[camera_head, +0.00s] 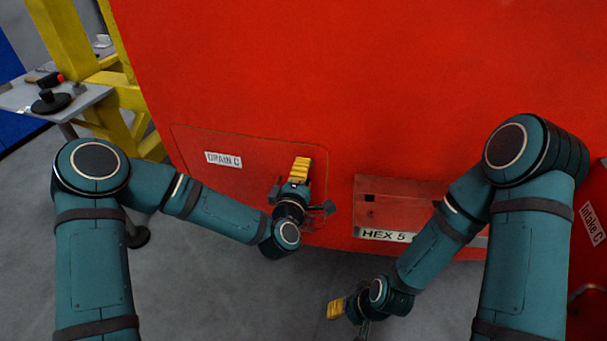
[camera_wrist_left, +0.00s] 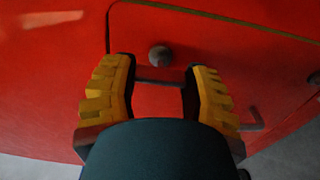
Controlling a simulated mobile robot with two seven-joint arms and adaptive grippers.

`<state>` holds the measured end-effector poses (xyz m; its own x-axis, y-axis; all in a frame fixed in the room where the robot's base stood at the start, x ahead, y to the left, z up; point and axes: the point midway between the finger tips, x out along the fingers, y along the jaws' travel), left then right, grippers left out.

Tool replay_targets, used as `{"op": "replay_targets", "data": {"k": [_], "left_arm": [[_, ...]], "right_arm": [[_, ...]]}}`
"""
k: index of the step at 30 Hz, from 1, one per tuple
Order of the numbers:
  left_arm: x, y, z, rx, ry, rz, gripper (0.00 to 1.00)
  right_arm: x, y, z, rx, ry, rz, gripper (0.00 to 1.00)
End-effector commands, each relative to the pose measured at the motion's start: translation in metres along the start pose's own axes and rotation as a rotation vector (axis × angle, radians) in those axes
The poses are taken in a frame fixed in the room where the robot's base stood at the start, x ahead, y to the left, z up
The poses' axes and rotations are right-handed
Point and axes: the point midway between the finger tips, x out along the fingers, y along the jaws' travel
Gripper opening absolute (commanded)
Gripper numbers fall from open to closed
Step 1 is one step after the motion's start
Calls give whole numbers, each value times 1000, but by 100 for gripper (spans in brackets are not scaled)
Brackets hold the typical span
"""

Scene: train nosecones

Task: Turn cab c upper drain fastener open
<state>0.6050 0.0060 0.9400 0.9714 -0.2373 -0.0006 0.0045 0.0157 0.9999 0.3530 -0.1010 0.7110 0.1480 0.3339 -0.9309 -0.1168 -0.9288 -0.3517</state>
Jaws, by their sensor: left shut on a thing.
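The red DRAIN C panel (camera_head: 190,142) is flush in the red cab front. My left gripper (camera_head: 299,168) is at the panel's right part, its yellow fingers toward the surface. In the left wrist view its fingers (camera_wrist_left: 160,85) stand apart on a thin grey bar (camera_wrist_left: 158,82) that spans between them. I cannot tell whether the bar is a tool or part of a fastener. A round grey head (camera_wrist_left: 160,56) shows just beyond the bar, inside the panel outline. In the head view the fastener is hidden by my gripper. My right gripper (camera_head: 337,308) hangs low, below the cab's edge; its opening is unclear.
A recessed red holder (camera_head: 385,190) labelled HEX 5 is right of the panel, partly behind my right arm. An Intake C label (camera_head: 592,222) is at far right. A grey side table (camera_head: 70,105) with tools and a yellow frame (camera_head: 118,85) stand at left.

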Motion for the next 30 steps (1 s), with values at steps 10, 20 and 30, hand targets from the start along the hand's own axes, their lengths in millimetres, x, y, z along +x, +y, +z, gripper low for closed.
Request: {"op": "replay_targets", "data": {"k": [10, 20, 30], "left_arm": [[0, 0, -1, 1, 2, 1, 83], [-9, 0, 0, 2, 1, 0, 83], [-73, 0, 0, 2, 0, -2, 83]], "right_arm": [[0, 0, 0, 0, 0, 0, 47], [0, 0, 0, 0, 0, 0, 47], [0, 0, 0, 0, 0, 0, 47]]}}
